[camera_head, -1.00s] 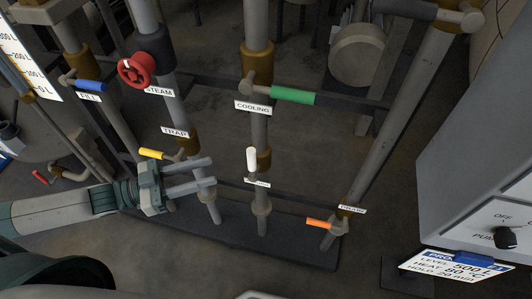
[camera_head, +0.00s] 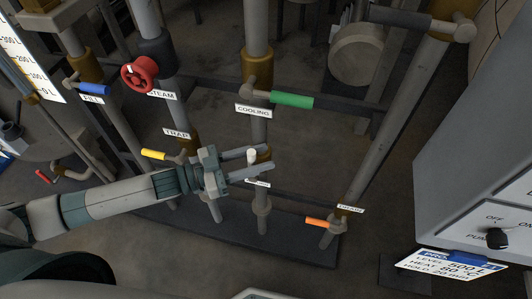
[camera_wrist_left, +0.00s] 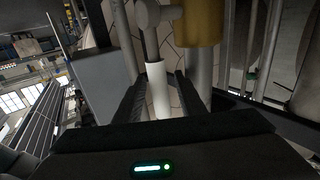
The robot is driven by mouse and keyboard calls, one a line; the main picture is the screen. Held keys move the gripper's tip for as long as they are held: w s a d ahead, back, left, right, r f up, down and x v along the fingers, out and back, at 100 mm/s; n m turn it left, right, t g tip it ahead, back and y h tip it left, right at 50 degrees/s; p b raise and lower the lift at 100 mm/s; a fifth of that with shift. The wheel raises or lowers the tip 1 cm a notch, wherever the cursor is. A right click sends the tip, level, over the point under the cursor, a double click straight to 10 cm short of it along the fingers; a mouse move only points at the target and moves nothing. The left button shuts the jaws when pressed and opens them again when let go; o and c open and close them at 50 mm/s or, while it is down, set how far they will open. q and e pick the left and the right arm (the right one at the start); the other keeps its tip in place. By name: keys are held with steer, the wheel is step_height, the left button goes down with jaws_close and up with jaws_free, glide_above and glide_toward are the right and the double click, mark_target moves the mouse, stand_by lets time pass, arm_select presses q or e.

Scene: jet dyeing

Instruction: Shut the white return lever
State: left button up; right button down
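The white return lever (camera_head: 252,155) stands on the middle pipe, below the cooling valve, its label partly hidden behind my gripper. My left gripper (camera_head: 266,159) reaches in from the left with its two fingers apart, one on each side of the white handle. In the left wrist view the white handle (camera_wrist_left: 158,92) lies between the two dark fingers (camera_wrist_left: 158,88), with gaps showing beside it. The gripper is open around the lever, not closed on it. My right gripper is not in view.
A green cooling lever (camera_head: 292,100) sits above on the same pipe. A yellow trap lever (camera_head: 154,154) is close above my left arm. A red steam handwheel (camera_head: 139,74) and blue fill lever (camera_head: 95,89) are upper left.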

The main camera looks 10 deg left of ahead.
arm_select(q)
steer(key=shift+w+d, duration=0.3)
steer(key=shift+d, duration=0.15)
steer(key=shift+w+d, duration=0.25)
steer(key=shift+d, duration=0.2)
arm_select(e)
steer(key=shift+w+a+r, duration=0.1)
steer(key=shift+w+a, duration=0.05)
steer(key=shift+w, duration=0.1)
arm_select(q)
steer(key=shift+c, duration=0.5)
jaws_close()
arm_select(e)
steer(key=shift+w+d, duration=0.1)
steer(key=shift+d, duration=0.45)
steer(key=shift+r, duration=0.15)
